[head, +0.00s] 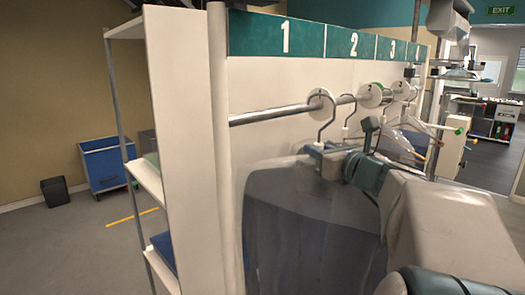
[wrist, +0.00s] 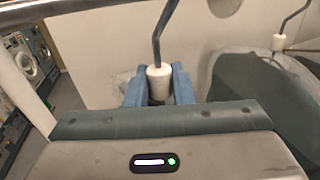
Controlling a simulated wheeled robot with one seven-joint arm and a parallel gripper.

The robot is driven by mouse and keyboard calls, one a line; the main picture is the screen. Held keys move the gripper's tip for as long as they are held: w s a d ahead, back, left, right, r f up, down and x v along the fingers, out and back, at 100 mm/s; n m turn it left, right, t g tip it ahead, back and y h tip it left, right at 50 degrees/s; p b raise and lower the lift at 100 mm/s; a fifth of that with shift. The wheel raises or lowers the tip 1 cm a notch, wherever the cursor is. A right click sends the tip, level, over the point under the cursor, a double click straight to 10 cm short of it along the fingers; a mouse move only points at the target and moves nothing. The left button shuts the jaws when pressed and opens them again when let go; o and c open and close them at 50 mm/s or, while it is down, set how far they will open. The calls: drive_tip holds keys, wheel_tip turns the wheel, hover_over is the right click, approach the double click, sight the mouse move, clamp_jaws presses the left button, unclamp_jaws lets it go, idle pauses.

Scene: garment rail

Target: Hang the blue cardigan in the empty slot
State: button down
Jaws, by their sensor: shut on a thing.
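My gripper (head: 319,152) is shut on the white collar of a hanger hook in front of the rail (head: 270,115). In the wrist view, its blue fingers (wrist: 158,88) stand on either side of that collar (wrist: 158,76). The hook rises to the rail by the disc marked 1 (head: 321,99); whether it rests on the rail or is just above it I cannot tell. A dark blue-grey garment (head: 300,215), seemingly the cardigan, hangs below my gripper, partly hidden by my arm. In the wrist view my gripper's body hides what hangs from the collar.
A second hook (head: 347,112) hangs close to the right, and more hangers (head: 410,130) follow. Its neighbouring dark garment shows in the wrist view (wrist: 240,85). A numbered teal board (head: 285,37) runs above the rail. A white upright panel (head: 180,130) closes the left end.

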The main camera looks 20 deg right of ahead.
hover_over(282, 163)
drive_tip(key=shift+w+d, duration=0.1)
drive_tip(key=shift+w, duration=0.05)
drive_tip(key=shift+w+f+b, duration=0.15)
drive_tip(key=shift+b, duration=0.25)
drive_tip(key=shift+f+b, duration=1)
drive_tip(key=shift+b, duration=0.05)
drive_tip(key=c, duration=1.2)
unclamp_jaws()
drive_tip(key=shift+o, duration=0.2)
drive_tip(key=shift+f, duration=0.1)
